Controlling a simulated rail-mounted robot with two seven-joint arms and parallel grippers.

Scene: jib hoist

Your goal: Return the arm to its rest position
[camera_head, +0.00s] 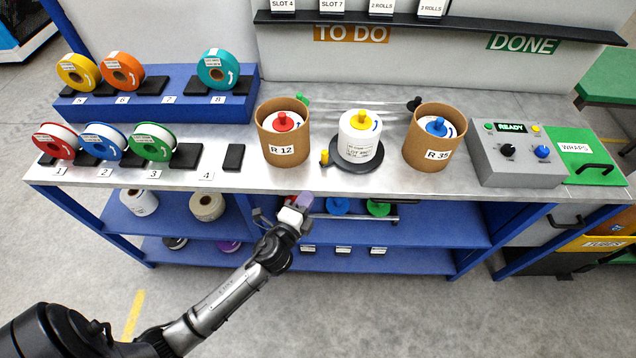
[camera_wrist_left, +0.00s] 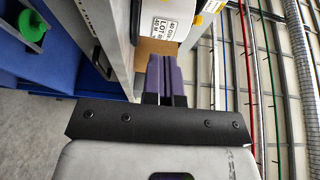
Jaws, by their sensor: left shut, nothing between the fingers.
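My left arm (camera_head: 225,300) reaches in from the lower left of the head view. My left gripper (camera_head: 303,200) is at the front edge of the metal bench, below the brown tube marked R 12 (camera_head: 284,147). In the left wrist view its two purple fingers (camera_wrist_left: 166,75) lie side by side, shut, with nothing between them. A white roll with a lot label (camera_wrist_left: 167,25) shows beyond the fingertips there. My right gripper is not in view.
The bench top (camera_head: 225,178) holds a white roll on a black disc (camera_head: 360,138), a tube marked R 35 (camera_head: 434,140) and a control box reading READY (camera_head: 517,155). Coloured tape rolls (camera_head: 103,143) stand at left. A blue lower shelf (camera_head: 430,222) lies under the bench. The front floor is clear.

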